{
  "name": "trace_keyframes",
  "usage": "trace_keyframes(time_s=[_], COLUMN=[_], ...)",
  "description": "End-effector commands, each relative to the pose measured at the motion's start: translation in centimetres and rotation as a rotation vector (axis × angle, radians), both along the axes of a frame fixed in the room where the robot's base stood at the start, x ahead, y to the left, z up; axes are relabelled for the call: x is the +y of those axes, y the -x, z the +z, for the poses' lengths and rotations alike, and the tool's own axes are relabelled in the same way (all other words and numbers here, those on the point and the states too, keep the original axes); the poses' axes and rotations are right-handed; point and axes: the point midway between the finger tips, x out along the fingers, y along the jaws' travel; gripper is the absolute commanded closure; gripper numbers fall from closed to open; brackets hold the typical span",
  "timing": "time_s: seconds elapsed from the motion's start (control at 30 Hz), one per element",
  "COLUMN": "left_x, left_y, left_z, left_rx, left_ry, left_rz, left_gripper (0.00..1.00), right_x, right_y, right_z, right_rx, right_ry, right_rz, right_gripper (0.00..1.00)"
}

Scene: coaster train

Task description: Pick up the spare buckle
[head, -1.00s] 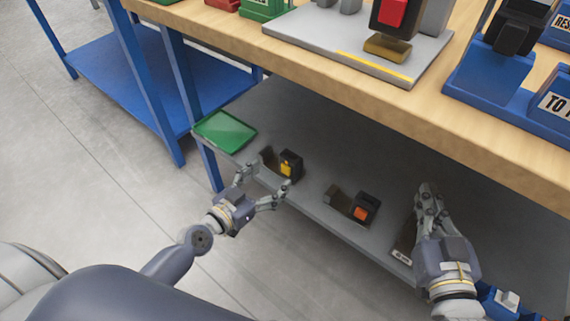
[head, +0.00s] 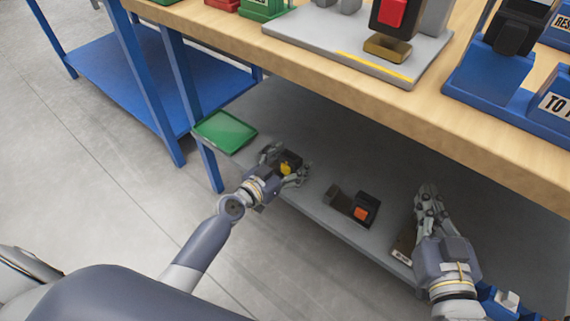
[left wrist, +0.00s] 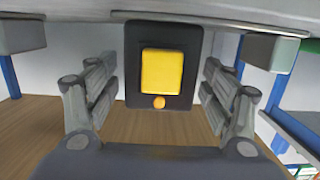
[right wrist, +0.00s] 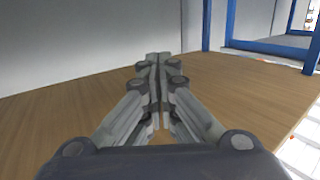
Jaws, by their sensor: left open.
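A black buckle with a yellow button (head: 286,168) sits on the grey lower shelf near its front edge. In the left wrist view the yellow-button buckle (left wrist: 160,72) stands centred between the fingers. My left gripper (head: 285,164) is open around it, with a finger on each side; I see gaps beside the buckle in the wrist view. A second black buckle with an orange button (head: 361,212) sits further right on the shelf. My right gripper (head: 427,190) is shut and empty over the shelf's right part; its fingers meet in the right wrist view (right wrist: 159,75).
A green tray (head: 225,132) lies on the shelf's left end. The wooden tabletop (head: 330,95) overhangs the shelf, carrying a grey fixture (head: 290,30) and blue holders (head: 490,75). A flat dark item (head: 402,247) lies by my right gripper. Blue table legs stand left.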

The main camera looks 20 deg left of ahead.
Motion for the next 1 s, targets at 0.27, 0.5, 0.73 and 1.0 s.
trace_keyframes(time_s=[0.27, 0.5, 0.73, 1.0], left_x=[0.0, 0.0, 0.0, 0.0], left_y=[0.0, 0.0, 0.0, 0.0], left_z=[0.0, 0.2, 0.4, 1.6], left_rx=[0.000, -0.004, -0.004, -0.004], left_ry=[0.000, 0.000, 0.000, 0.000], left_rz=[0.000, 0.001, 0.001, 0.000], left_gripper=[0.77, 0.95, 0.95, 0.95], right_x=[0.0, 0.1, 0.1, -0.7], right_y=[0.0, 0.0, 0.0, 1.0], right_z=[0.0, 0.0, -0.1, -3.4], right_rx=[0.000, 0.000, 0.015, 0.184], right_ry=[-0.001, -0.001, 0.002, 0.047], right_rz=[0.001, 0.001, 0.001, -0.011], right_gripper=[1.00, 1.00, 1.00, 1.00])
